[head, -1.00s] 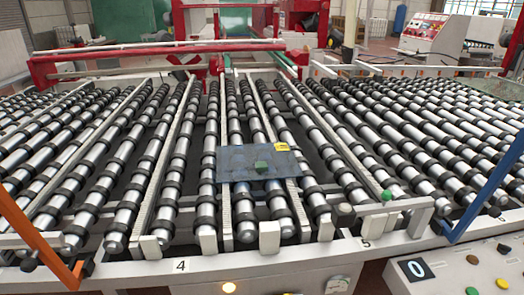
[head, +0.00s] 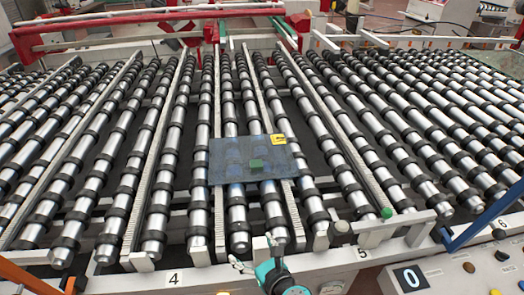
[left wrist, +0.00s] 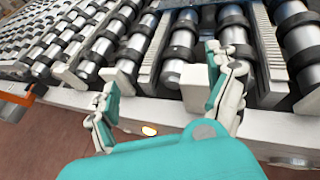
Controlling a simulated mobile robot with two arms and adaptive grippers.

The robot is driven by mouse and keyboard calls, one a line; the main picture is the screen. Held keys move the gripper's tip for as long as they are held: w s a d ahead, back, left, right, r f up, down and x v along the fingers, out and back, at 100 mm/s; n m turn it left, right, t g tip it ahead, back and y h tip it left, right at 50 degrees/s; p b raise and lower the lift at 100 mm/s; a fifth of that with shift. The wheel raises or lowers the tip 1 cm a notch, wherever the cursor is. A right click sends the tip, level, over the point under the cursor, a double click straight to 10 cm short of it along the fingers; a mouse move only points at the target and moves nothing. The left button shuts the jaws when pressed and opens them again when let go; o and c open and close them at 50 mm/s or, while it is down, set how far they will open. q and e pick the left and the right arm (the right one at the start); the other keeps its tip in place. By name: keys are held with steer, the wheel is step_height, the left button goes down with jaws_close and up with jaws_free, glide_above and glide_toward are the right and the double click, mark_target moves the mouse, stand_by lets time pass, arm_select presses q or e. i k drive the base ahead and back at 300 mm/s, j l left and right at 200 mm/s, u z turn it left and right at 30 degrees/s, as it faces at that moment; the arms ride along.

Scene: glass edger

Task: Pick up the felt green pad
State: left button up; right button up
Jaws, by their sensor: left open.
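The pane rests on the rollers near the middle of the head view. My left gripper (head: 255,253), teal with pale fingers, is at the front edge of the roller table, below and short of the pane. In the left wrist view my left gripper (left wrist: 165,100) has its fingers wide apart with nothing between them. The pad does not show in the left wrist view. My right gripper is not in view.
A yellow label (head: 278,139) is on the pane's corner. Rows of rollers with black rings (head: 115,180) fill the table. A green knob (head: 387,213) stands at the front right, with a blue bar (head: 485,215) beyond it. A control panel (head: 450,275) is at the lower right.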

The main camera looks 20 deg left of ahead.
mark_target(257, 165)
steer(key=i, duration=1)
